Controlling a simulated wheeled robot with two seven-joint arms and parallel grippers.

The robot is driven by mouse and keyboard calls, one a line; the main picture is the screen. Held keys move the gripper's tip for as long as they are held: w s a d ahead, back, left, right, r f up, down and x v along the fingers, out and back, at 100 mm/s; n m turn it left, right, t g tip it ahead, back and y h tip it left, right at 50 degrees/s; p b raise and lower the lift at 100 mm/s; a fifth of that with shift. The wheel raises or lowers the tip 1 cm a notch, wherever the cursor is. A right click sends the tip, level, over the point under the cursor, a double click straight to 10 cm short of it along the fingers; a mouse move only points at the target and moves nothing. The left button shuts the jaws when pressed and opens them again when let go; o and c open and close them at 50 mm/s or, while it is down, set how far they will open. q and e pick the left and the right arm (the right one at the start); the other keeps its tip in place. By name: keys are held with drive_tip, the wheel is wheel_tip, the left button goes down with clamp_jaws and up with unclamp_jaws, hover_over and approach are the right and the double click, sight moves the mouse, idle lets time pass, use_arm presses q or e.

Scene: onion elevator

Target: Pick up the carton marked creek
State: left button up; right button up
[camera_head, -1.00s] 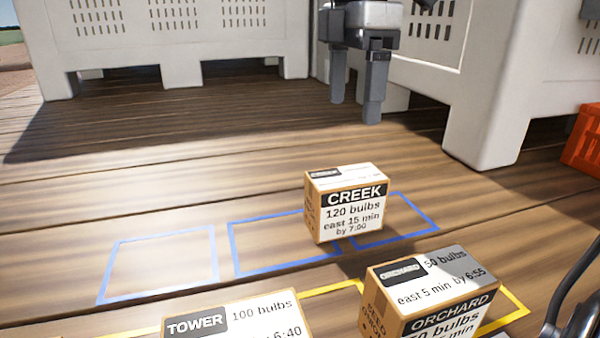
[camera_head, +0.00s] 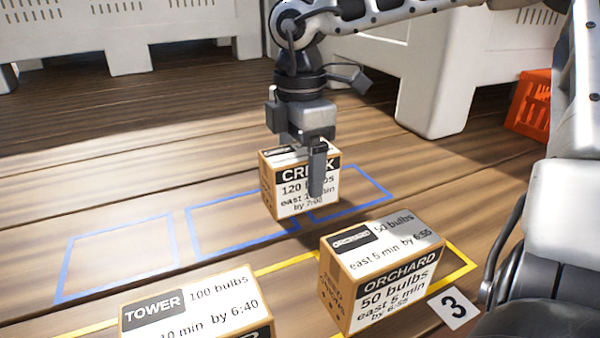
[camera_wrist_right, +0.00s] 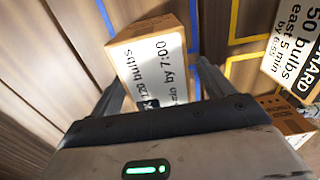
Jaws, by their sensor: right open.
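The carton marked CREEK (camera_head: 270,190) stands upright on the wooden floor, at the blue outlined boxes. It is tan with a white label reading 120 bulbs. My right gripper (camera_head: 302,178) is open and points down over it, one finger in front of its label and hiding part of the text. The far finger is mostly hidden. In the right wrist view the carton (camera_wrist_right: 152,65) lies between the two fingers (camera_wrist_right: 150,95). I cannot tell whether the fingers touch it. My left gripper is not in view.
The ORCHARD carton (camera_head: 385,285) stands nearer, right of the CREEK carton, and the TOWER carton (camera_head: 195,310) nearer left, by yellow outlines. A marker 3 (camera_head: 455,308) lies at right. An orange crate (camera_head: 528,105) and pale bins (camera_head: 435,100) stand behind. The left blue box (camera_head: 118,255) is empty.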

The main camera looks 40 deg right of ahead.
wheel_tip(320, 180, down, 2)
drive_tip(key=shift+c, duration=0.3)
drive_tip(key=shift+w+r, duration=0.1)
drive_tip(key=c, duration=1.3)
